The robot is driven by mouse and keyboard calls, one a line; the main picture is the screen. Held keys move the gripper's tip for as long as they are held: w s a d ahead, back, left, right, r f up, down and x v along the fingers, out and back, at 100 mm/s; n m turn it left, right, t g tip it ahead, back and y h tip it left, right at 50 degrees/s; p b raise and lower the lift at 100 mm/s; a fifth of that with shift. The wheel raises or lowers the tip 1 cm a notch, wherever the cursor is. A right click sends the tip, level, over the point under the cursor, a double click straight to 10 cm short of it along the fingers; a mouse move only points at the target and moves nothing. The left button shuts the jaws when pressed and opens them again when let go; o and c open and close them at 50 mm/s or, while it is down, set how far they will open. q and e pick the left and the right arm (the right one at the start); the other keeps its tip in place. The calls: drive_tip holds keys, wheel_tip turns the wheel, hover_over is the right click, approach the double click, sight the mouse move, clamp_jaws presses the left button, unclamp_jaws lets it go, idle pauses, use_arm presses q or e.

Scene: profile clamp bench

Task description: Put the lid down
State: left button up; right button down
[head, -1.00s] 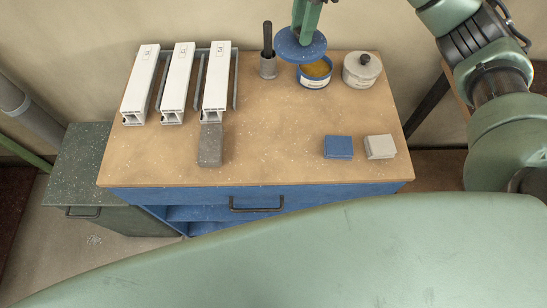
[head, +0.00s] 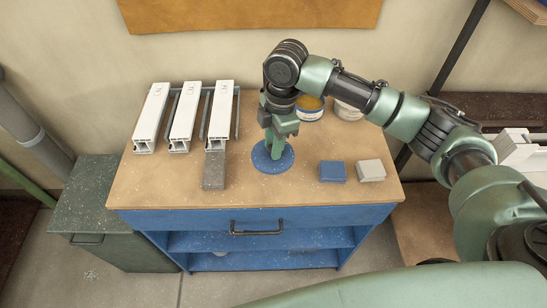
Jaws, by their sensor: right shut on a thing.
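A round blue lid (head: 262,163) is at the middle of the bench top, right of the grey block. My right gripper (head: 275,147) comes down from above and is shut on the lid; its fingers hide the lid's centre. The lid looks level and at or very close to the wood; I cannot tell whether it touches. The open blue tin (head: 310,112) with yellowish contents stands behind, partly hidden by my right arm. My left gripper is not in view.
Several white profiles (head: 183,118) lie in clamps at the back left, with a grey block (head: 214,170) before the rightmost. A blue box (head: 332,171) and a pale box (head: 371,169) sit at right. A grey pot (head: 347,111) stands at the back. Wood left of the block is bare.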

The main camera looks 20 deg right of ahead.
wheel_tip(320, 180, down, 2)
drive_tip(key=shift+f, duration=0.45)
wheel_tip(320, 180, down, 3)
drive_tip(key=shift+f+p, duration=0.2)
drive_tip(key=shift+p, duration=0.2)
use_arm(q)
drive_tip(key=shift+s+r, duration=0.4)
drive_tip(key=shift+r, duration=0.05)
use_arm(e)
drive_tip(key=shift+f, duration=0.2)
drive_tip(key=shift+f, duration=0.15)
drive_tip(key=c, duration=1.1)
unclamp_jaws()
drive_tip(key=shift+c, duration=0.2)
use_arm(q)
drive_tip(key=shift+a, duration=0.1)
